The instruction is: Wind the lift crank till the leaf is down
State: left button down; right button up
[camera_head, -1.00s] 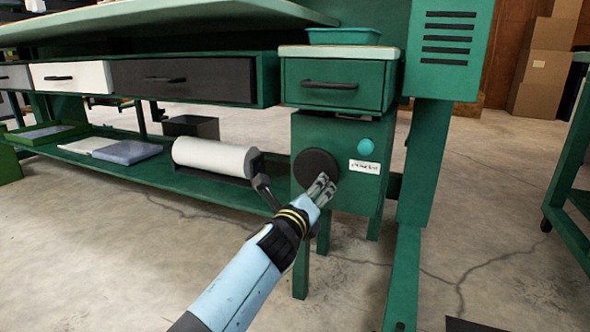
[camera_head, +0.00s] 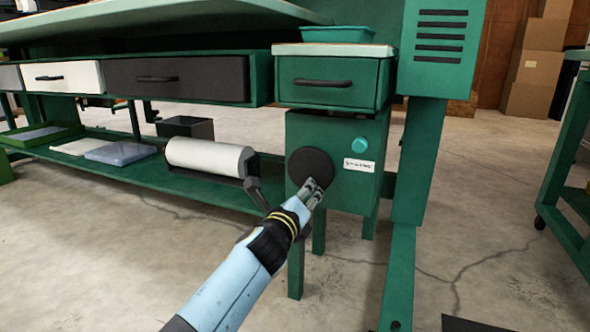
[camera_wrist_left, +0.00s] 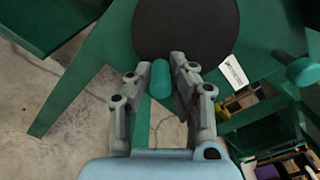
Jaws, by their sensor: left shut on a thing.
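The lift crank shows as a round black disc (camera_head: 310,166) on the front of a green box (camera_head: 335,196) under the bench. In the left wrist view the disc (camera_wrist_left: 187,25) is at the top, with its teal handle (camera_wrist_left: 160,80) in front of it. My left gripper (camera_head: 313,188) is at the lower edge of the disc, shut on the handle; its fingers (camera_wrist_left: 160,92) stand on either side of it. The fingers hide the handle in the head view. A pale green worktop (camera_head: 150,24) crosses the top; I cannot tell whether it is the leaf.
A teal knob (camera_head: 359,144) and white label (camera_head: 359,165) are right of the disc. A green drawer (camera_head: 328,82) is above. A white roll (camera_head: 205,157) lies on the lower shelf. A green post (camera_head: 418,165) stands right, and a green frame (camera_head: 570,165) farther right.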

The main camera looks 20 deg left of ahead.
aim_at(326, 179)
dwell(0.4)
pick_arm(q)
jog(key=d+r+p, duration=0.2)
jog(key=d+r, duration=0.1)
jog(key=shift+d+r, duration=0.1)
jog(key=c, duration=1.1)
grip_release()
jog(key=shift+f, duration=0.2)
jog(key=shift+f, duration=0.1)
